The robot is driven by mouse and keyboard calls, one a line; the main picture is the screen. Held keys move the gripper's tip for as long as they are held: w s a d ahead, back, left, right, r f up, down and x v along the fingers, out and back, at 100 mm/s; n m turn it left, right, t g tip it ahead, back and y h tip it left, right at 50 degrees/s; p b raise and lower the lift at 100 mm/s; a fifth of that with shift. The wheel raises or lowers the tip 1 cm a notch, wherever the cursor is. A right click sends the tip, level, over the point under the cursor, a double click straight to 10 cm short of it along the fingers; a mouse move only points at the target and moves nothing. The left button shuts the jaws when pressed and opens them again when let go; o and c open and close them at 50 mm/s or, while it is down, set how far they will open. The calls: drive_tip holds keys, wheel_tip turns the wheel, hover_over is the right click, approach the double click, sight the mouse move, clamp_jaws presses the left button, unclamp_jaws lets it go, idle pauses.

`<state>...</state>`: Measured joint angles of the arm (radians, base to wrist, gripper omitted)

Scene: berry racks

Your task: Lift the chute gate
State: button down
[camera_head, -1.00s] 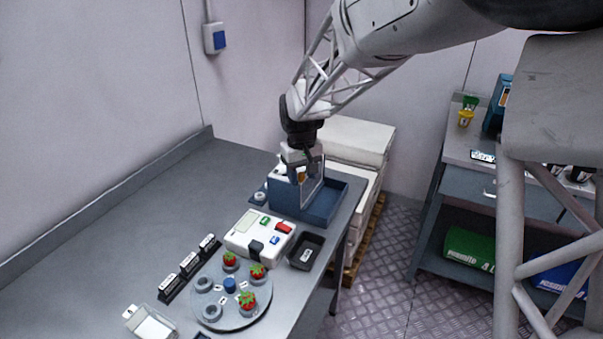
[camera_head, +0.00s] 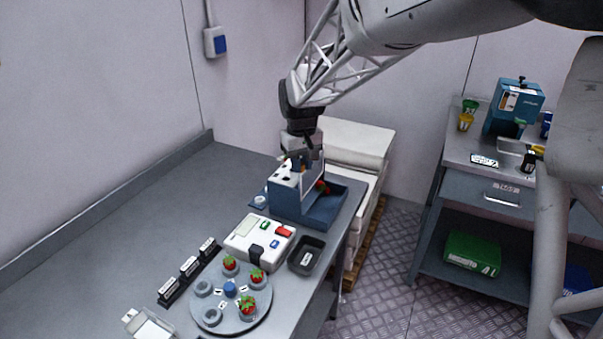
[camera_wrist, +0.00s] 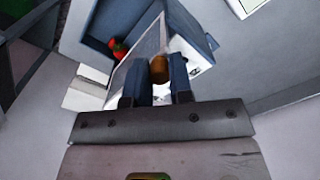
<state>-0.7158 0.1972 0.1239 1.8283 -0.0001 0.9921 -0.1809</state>
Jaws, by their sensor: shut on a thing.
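The blue chute box (camera_head: 283,198) stands at the far right end of the grey bench, with a blue open tray (camera_head: 328,207) at its right. The pale, whitish gate panel (camera_head: 312,180) stands at the box's tray side. My gripper (camera_head: 303,168) is above the box at the gate's top. In the wrist view my gripper (camera_wrist: 160,82) is shut on a round orange-brown knob (camera_wrist: 159,69) at the edge of the gate panel (camera_wrist: 150,42). A red berry (camera_head: 322,186) is in the tray beside the gate; it also shows in the wrist view (camera_wrist: 119,46).
A white device with coloured buttons (camera_head: 259,239) and a small black tray (camera_head: 306,254) stand in front of the box. A round grey turntable (camera_head: 231,318) holds red berries in cups. Stacked white boxes (camera_head: 357,145) stand behind. The bench's left part is clear.

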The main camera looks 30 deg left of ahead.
drive_tip(key=shift+r, duration=0.55)
drive_tip(key=c, duration=1)
unclamp_jaws()
drive_tip(key=shift+r, duration=3.9)
drive_tip(key=shift+d, duration=0.1)
